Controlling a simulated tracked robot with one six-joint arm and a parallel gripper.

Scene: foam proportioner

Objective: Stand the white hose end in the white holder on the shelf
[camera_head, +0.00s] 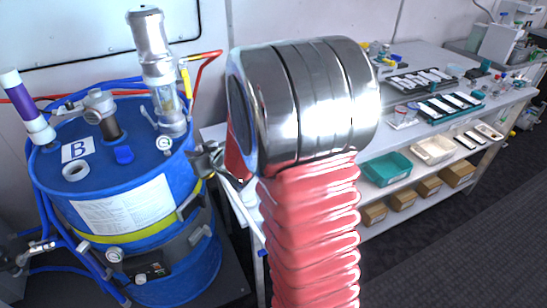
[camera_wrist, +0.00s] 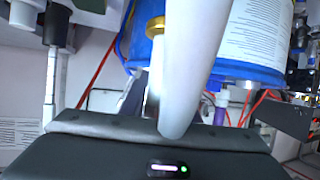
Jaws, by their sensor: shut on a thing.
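A pale tube with a brass ring (camera_wrist: 155,27) shows in the wrist view and looks like the white hose end; it is partly hidden by a large pale tapered form. My gripper (camera_wrist: 168,125) is seen very close in the wrist view and is shut on it, though the contact itself is hard to make out. I cannot pick out the white holder in either view. The shelf may be the white bench (camera_head: 405,140) on the right, whose near end my arm partly covers.
A blue drum (camera_head: 160,270) labelled B stands at left, with a clear metal-topped fitting (camera_head: 152,45), a purple and white tube (camera_head: 22,105) and blue and red hoses. Teal (camera_head: 388,168) and white trays (camera_head: 433,150) lie on the bench. Dark floor at right is clear.

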